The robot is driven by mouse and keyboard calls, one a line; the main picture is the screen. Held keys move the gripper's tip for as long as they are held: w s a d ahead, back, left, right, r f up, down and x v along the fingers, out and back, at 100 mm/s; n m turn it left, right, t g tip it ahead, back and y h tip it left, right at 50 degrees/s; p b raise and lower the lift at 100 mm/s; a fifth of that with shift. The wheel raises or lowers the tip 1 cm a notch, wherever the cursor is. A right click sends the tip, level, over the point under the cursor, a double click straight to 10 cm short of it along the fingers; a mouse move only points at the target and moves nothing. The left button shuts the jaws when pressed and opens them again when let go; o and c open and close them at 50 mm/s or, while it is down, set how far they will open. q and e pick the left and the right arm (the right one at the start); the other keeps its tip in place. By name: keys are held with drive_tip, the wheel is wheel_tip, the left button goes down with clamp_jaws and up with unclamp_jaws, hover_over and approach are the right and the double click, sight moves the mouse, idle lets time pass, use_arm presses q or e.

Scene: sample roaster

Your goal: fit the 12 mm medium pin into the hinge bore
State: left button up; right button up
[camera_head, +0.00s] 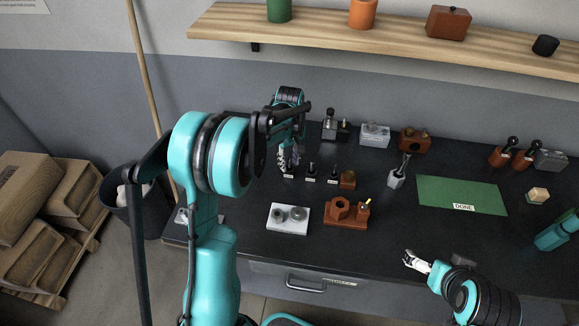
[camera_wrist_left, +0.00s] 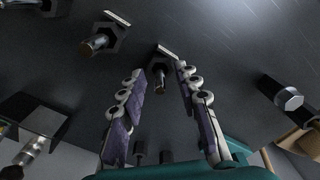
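Several small dark pins stand in a labelled row on the black bench; one pin (camera_head: 311,170) and another pin (camera_head: 333,174) show beside my left gripper (camera_head: 289,160). The labels are too small to read, so I cannot tell which is the 12 mm pin. Another pin (camera_wrist_left: 98,43) stands outside the fingers. A brown fixture (camera_head: 338,220) has a large opening; I cannot tell whether it is the hinge. My right gripper (camera_head: 413,260) hangs near the front edge.
A pale plate with grey round parts (camera_head: 275,225) lies left of the brown fixture. A green mat (camera_head: 440,190) marked DONE lies to the right. Metal and brown blocks stand along the back, including a silver block (camera_head: 375,135). A wooden shelf (camera_head: 330,35) overhangs the bench.

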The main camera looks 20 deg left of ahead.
use_arm(q)
clamp_jaws()
